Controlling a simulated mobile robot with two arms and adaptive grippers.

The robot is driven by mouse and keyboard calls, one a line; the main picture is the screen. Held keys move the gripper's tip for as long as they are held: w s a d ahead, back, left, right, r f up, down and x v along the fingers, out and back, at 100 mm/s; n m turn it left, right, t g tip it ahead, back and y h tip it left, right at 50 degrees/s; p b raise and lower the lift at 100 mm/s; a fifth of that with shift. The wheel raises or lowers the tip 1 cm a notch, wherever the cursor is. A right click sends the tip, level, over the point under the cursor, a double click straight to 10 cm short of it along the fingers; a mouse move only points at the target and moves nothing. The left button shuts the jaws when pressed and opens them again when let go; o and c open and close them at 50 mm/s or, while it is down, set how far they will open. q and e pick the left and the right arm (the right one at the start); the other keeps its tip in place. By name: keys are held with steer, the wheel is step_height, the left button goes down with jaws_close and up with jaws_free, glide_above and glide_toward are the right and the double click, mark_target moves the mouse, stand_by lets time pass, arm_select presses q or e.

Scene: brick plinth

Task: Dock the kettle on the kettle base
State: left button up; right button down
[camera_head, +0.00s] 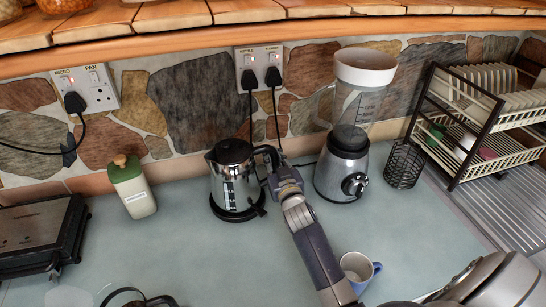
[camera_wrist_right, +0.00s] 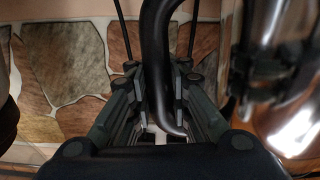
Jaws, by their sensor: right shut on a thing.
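The kettle (camera_head: 228,181) is shiny steel with a black lid and a black handle. It stands about upright near the wall, left of the blender. The dark round kettle base (camera_head: 238,214) shows at its foot; I cannot tell whether the kettle is fully seated on it. My right gripper (camera_head: 274,174) is at the kettle's right side, shut on its handle. In the right wrist view the black handle (camera_wrist_right: 155,65) passes between the fingers (camera_wrist_right: 161,112), and the steel body (camera_wrist_right: 297,115) is at the right. My left gripper is not in view.
A blender (camera_head: 346,150) stands close to the right of my right gripper, with a wire holder (camera_head: 404,165) and dish rack (camera_head: 470,140) beyond. A green-topped bottle (camera_head: 133,190) is at left. A blue-white mug (camera_head: 357,268) is in front. The counter between is clear.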

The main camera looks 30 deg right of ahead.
steer(key=c, duration=1.8)
jaws_free()
steer(key=shift+o, duration=0.2)
steer(key=shift+s+f, duration=0.1)
steer(key=shift+f, duration=0.25)
steer(key=shift+r+p+v, duration=0.2)
steer(key=shift+p+v, duration=0.4)
steer(key=shift+v, duration=1.05)
steer(key=p, duration=0.2)
glide_toward(275, 162)
steer(key=shift+w+d+f, duration=0.1)
steer(key=shift+w+d, duration=0.05)
steer(key=shift+w, duration=0.25)
steer(key=shift+f, duration=0.15)
